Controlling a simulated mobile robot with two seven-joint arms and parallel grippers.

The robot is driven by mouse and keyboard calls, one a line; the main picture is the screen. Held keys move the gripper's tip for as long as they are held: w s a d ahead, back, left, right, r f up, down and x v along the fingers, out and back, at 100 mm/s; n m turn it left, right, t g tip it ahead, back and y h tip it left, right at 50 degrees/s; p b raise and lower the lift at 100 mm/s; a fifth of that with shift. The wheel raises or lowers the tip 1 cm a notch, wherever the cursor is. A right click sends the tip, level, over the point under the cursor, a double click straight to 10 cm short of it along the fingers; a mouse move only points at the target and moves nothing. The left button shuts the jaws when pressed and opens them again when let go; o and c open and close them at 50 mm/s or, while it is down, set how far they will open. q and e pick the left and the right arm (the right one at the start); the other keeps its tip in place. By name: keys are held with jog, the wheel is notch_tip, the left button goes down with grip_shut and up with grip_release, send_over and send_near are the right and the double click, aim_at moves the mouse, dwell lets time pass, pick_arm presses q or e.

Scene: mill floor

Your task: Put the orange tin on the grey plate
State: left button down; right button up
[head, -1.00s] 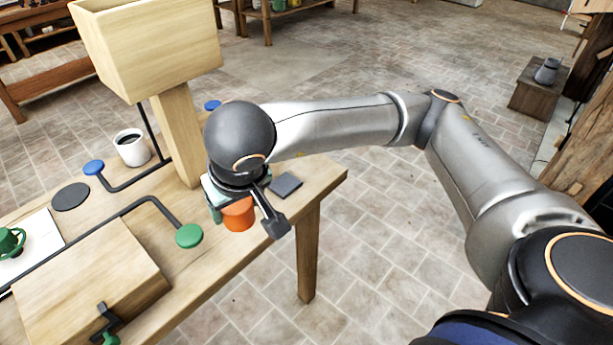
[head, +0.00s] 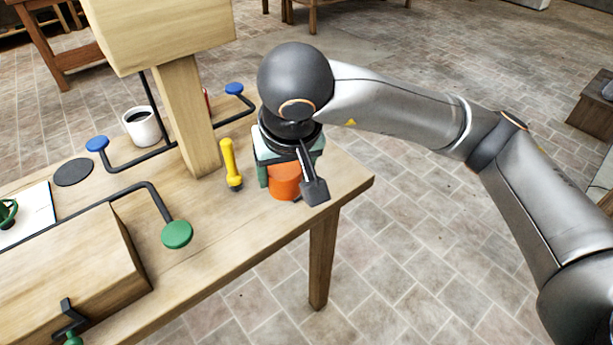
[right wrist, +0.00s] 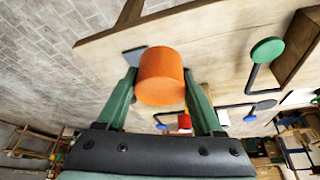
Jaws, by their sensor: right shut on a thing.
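The orange tin (head: 284,181) is held between the green fingers of my right gripper (head: 286,178), near the right corner of the wooden table. In the right wrist view the tin (right wrist: 161,76) sits between the two fingertips (right wrist: 161,90), over the tabletop. I cannot tell whether it touches the wood. My left gripper is out of view.
A yellow-handled tool (head: 231,164) stands just left of my right gripper. A wooden post and box (head: 180,110), a white mug (head: 142,127), a dark round disc (head: 73,172) and rods with blue and green (head: 177,234) knobs occupy the left. The table's right corner (head: 358,180) is bare.

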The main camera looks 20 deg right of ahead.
jog(key=w+d+f, duration=0.1)
jog(key=w+f, duration=0.1)
jog(key=w, duration=0.1)
jog(key=w+d+f, duration=0.2)
jog(key=w+f, duration=0.1)
jog(key=w, duration=0.1)
jog(key=w+d+f, duration=0.2)
jog(key=w+f, duration=0.1)
jog(key=shift+w+d+f, duration=0.1)
jog(key=shift+w+f, duration=0.05)
jog(key=shift+w, duration=0.15)
jog(key=shift+w+d+f, duration=0.15)
jog(key=shift+f, duration=0.1)
jog(key=shift+w+f+p, duration=0.15)
jog(key=shift+f+p, duration=0.05)
jog(key=shift+f, duration=0.7)
jog(key=shift+w+f+p, duration=0.1)
jog(key=shift+f+p, duration=0.1)
jog(key=shift+f, duration=0.7)
jog(key=shift+d, duration=0.1)
jog(key=shift+f, duration=0.2)
jog(key=o, duration=1.4)
jog(key=shift+o, duration=0.2)
jog(key=shift+r, duration=0.15)
